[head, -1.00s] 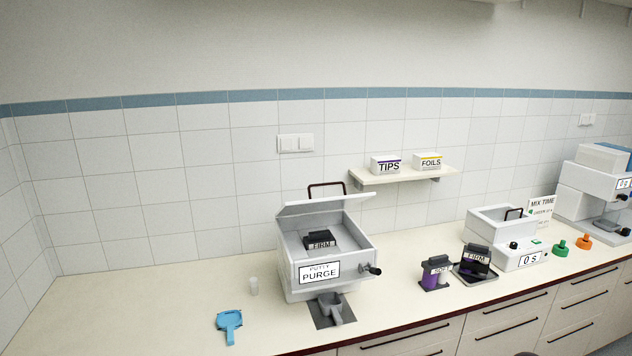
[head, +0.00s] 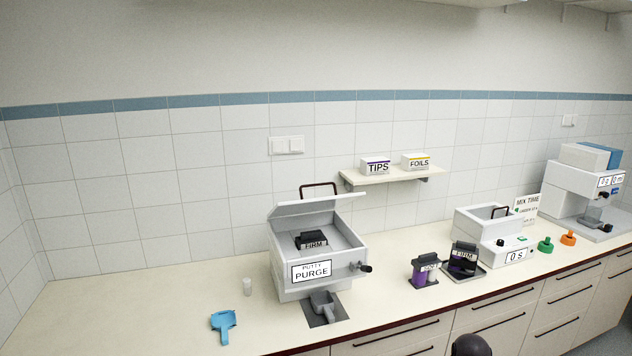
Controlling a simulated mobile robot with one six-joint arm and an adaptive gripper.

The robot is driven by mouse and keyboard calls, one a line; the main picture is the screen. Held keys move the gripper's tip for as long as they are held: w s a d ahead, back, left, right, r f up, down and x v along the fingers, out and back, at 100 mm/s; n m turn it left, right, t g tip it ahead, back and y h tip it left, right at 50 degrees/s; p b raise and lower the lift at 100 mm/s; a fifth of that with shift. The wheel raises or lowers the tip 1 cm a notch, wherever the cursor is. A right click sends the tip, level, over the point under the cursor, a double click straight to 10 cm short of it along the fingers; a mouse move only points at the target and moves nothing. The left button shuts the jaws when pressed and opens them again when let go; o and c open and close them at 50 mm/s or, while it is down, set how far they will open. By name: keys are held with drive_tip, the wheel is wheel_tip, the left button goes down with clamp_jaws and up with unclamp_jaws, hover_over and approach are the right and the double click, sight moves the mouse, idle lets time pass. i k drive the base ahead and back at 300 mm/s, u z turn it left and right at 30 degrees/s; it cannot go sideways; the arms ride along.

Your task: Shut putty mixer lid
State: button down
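The putty mixer (head: 287,288) is a light grey box labelled PUTTY PURGE on the counter. Its lid (head: 320,207) stands open, raised at the back, with a dark red-brown loop handle (head: 319,188) above it. A black-tipped crank (head: 365,268) sticks out at the front right. A grey scoop-like cup (head: 323,307) sits on a dark pad below the front. My gripper is not in view; only a dark rounded piece, probably of my arm, shows at the bottom edge.
A shelf (head: 395,176) hangs behind.

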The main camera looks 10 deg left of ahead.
sight(302, 205)
drive_tip(key=z, duration=0.05)
drive_tip(key=i, duration=1)
drive_tip(key=u, duration=0.05)
